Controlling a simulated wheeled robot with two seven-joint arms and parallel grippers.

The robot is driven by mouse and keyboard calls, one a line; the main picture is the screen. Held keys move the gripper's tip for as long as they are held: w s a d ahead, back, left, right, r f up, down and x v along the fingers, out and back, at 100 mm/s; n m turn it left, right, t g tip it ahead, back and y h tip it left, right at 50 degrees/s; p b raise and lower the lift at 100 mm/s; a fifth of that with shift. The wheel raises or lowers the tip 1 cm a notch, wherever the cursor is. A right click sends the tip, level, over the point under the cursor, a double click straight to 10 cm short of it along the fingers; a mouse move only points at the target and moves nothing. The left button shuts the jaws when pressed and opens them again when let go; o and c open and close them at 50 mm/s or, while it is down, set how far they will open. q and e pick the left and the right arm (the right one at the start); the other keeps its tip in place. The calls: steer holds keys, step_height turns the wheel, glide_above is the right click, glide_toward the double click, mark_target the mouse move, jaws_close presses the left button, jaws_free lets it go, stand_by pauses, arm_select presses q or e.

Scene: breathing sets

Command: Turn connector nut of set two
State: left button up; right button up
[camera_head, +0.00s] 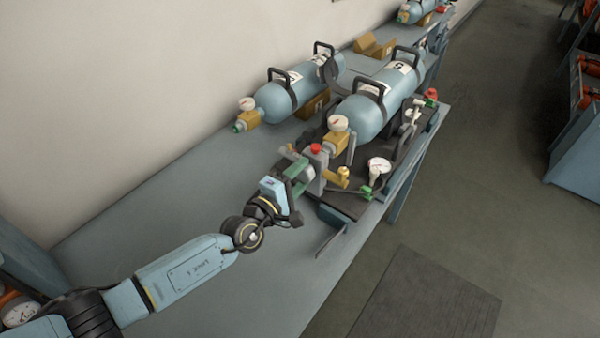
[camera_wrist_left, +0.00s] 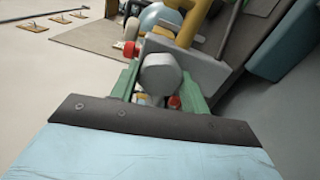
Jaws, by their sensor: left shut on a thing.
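My left gripper (camera_head: 298,168) reaches in from the left at the near end of a breathing set on the bench. In the left wrist view its green fingers (camera_wrist_left: 160,88) stand on both sides of a grey hexagonal connector nut (camera_wrist_left: 161,74) and are shut on it. In the head view the nut is mostly hidden by the gripper. Just beyond it are a grey upright block with a red knob (camera_head: 316,148) and a brass fitting (camera_head: 343,175). The set's blue cylinder (camera_head: 368,112) lies behind, with a gauge (camera_head: 338,123). My right gripper is not in view.
A second blue cylinder (camera_head: 283,99) lies by the wall. The near part of the bench (camera_head: 160,225) is clear. A blue cabinet (camera_head: 577,160) stands across the floor at right.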

arm_select(q)
steer(key=m+p, duration=0.1)
steer(key=m, duration=0.4)
steer(key=shift+m, duration=0.3)
steer(key=shift+m+p, duration=0.65)
steer(key=shift+m, duration=1.65)
steer(key=o, duration=1)
steer(key=shift+s+a, duration=0.1)
steer(key=v, duration=1.3)
steer(key=shift+s, duration=0.1)
steer(key=shift+a, duration=0.1)
